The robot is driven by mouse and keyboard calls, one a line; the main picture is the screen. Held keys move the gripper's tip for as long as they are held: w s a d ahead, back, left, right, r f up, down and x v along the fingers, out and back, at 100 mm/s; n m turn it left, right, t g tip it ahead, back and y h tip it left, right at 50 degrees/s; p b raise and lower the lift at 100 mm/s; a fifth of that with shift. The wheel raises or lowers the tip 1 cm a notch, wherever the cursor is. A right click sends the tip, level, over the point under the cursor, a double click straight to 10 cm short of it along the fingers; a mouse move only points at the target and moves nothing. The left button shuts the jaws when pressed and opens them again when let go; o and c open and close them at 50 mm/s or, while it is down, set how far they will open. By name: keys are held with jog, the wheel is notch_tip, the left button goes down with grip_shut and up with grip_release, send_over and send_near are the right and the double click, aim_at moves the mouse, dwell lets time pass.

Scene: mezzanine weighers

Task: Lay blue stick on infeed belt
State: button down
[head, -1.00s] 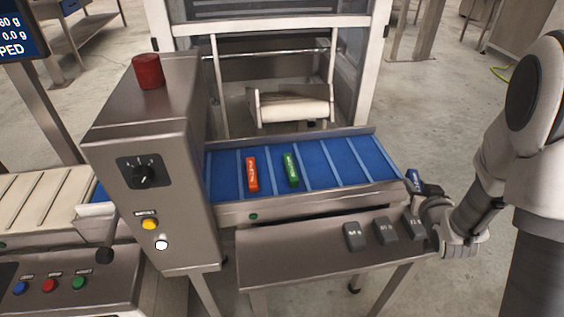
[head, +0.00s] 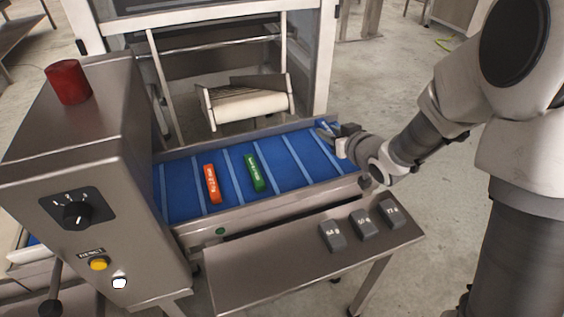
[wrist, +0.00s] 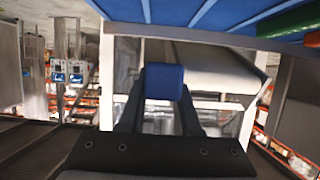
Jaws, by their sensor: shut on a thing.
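The blue infeed belt (head: 309,155) has pale cross bars. It also shows along the top of the wrist view (wrist: 225,14). My gripper (head: 335,134) is at the right end of this belt in the head view. In the wrist view my gripper (wrist: 163,100) is shut on the blue stick (wrist: 165,82), whose end shows between the fingertips. In the head view the stick is hard to tell from the blue belt, and I cannot tell whether it touches it. An orange stick (head: 212,184) and a green stick (head: 256,173) lie apart on the belt, left of my gripper.
A steel cabinet (head: 95,130) with a knob and a red lamp (head: 68,82) stands left of the belt. A steel shelf (head: 275,268) in front holds grey weights (head: 363,224). A white-framed guard (head: 322,65) stands behind. The belt between the green stick and my gripper is clear.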

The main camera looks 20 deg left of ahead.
jog(key=b, duration=0.2)
send_over(294, 166)
notch_tip(294, 166, down, 5)
jog(key=shift+w+f, duration=0.1)
jog(key=shift+w, duration=0.05)
jog(key=shift+f+b, duration=0.8)
jog(key=shift+f, duration=1.15)
jog(key=shift+f, duration=0.1)
jog(key=shift+f+b, duration=0.15)
jog(key=shift+b, duration=0.15)
jog(key=c, duration=0.6)
grip_release()
